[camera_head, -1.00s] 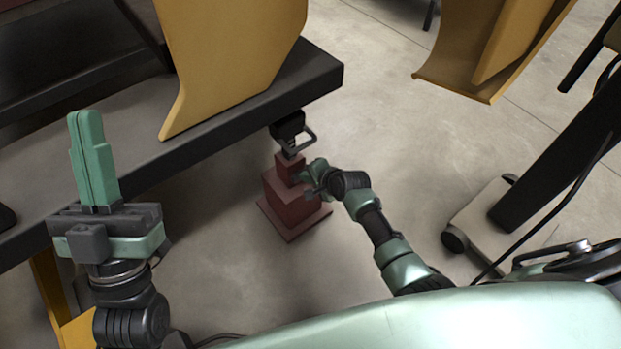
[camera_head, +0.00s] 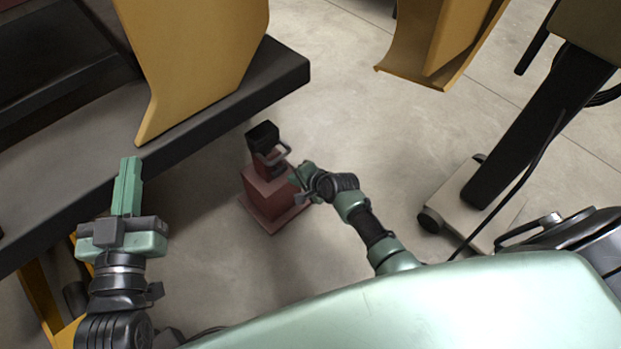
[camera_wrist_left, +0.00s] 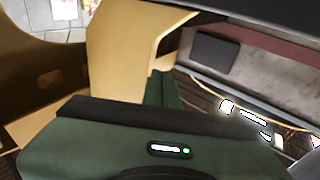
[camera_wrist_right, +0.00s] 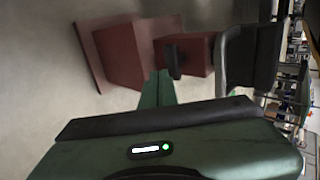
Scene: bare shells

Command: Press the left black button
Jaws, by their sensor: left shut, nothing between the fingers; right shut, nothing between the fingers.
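A dark red stepped pedestal (camera_head: 272,196) stands on the floor, with a black box with a looped handle (camera_head: 263,137) on top. In the right wrist view, a small black round part (camera_wrist_right: 175,57) sits on the face of the pedestal's upper block; I cannot tell for sure that it is the left black button. My right gripper (camera_head: 296,172) is shut and empty, beside the upper block. In the right wrist view its fingertips (camera_wrist_right: 160,78) appear close to the black part; contact is unclear. My left gripper (camera_head: 131,160) is shut and empty, over the dark tabletop's edge.
A dark table (camera_head: 200,130) with a yellow panel (camera_head: 195,60) stands at the left. Another yellow panel (camera_head: 440,40) is at the upper right. A black post on a wheeled pale base (camera_head: 470,195) stands at right. Floor between is clear.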

